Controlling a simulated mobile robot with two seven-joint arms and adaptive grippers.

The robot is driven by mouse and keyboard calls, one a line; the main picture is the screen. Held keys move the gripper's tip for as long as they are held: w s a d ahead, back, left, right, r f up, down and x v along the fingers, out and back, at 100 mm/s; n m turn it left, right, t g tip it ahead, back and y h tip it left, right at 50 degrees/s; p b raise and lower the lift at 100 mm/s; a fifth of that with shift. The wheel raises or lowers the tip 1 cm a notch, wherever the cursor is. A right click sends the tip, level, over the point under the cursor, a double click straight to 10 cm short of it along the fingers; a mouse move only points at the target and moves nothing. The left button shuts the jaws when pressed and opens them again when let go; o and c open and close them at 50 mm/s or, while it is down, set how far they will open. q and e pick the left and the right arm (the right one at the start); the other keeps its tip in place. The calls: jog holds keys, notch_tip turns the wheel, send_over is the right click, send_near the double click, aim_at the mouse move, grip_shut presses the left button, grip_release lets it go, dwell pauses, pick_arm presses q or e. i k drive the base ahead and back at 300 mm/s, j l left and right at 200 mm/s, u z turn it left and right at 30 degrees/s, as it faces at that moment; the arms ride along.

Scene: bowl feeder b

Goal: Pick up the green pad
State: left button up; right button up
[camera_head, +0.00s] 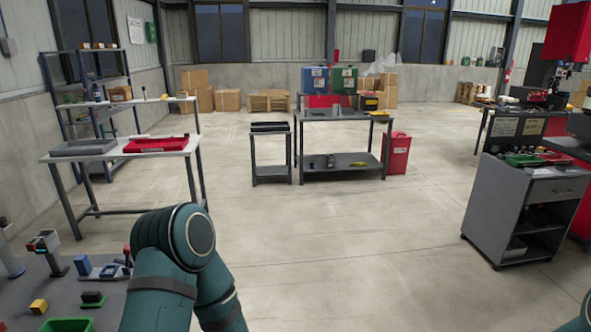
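A small dark block with a green part (93,299) lies on the grey table at the lower left; it may be the green pad, but it is too small to be sure. A green tray (68,325) is in front of it, cut off by the bottom edge. My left arm's teal links stand just right of this table. A bit of my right arm shows in the bottom right corner. Neither gripper is in view.
The grey table (60,285) also holds a yellow block (39,306), a blue block (83,265) and small fixtures. A white table (120,150) with a red tray (156,144) stands behind. A grey cart (510,215) stands right. The middle floor is clear.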

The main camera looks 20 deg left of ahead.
aim_at(94, 299)
jog(key=i+j+u, duration=0.2)
jog(key=i+u, duration=0.25)
jog(key=i, duration=0.15)
jog(key=i+u, duration=0.7)
jog(key=u, duration=0.2)
jog(key=i+l+u, duration=0.2)
jog(key=u, duration=0.25)
jog(key=i+l+u, duration=0.25)
jog(key=u, duration=0.2)
jog(key=i+l+u, duration=0.1)
jog(key=u, duration=0.35)
jog(key=l+u, duration=0.25)
jog(key=u, duration=0.2)
jog(key=i+l+u, duration=0.1)
jog(key=u, duration=0.35)
jog(key=l, duration=0.1)
